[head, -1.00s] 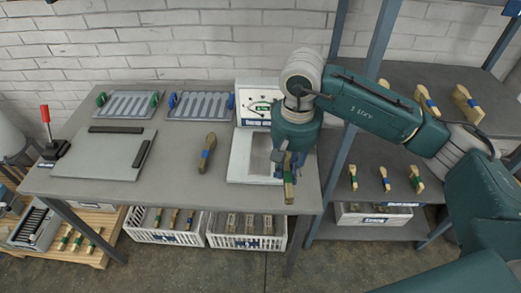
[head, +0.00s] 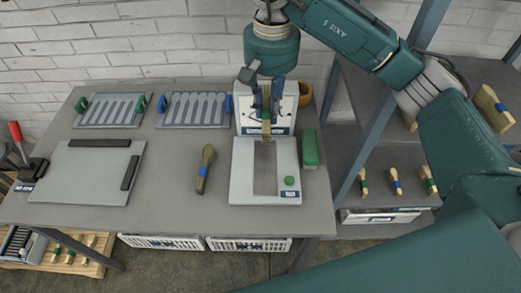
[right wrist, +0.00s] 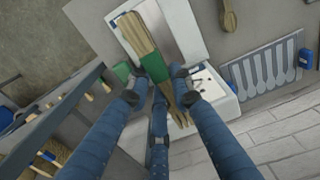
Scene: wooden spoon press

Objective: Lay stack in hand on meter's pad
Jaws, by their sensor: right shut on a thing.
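My right gripper (head: 266,100) is shut on a stack of wooden spoons (head: 266,131) with a green band. It holds the stack above the back part of the white meter (head: 242,185), in front of the meter's upright panel. The meter's grey pad (head: 264,172) shows bare below the stack. In the right wrist view the fingers (right wrist: 158,90) close around the green band (right wrist: 155,66), and the pale wooden stack (right wrist: 138,33) stretches out past them over the meter. I cannot tell the exact gap between stack and meter. My left gripper is not in view.
A blue-banded wooden bundle (head: 204,168) lies left of the meter. A green block (head: 310,148) lies close on its right, with a brown bowl (head: 305,94) behind. Two slotted trays (head: 193,110) lie at the back left. A shelf rack post (head: 362,145) stands to the right.

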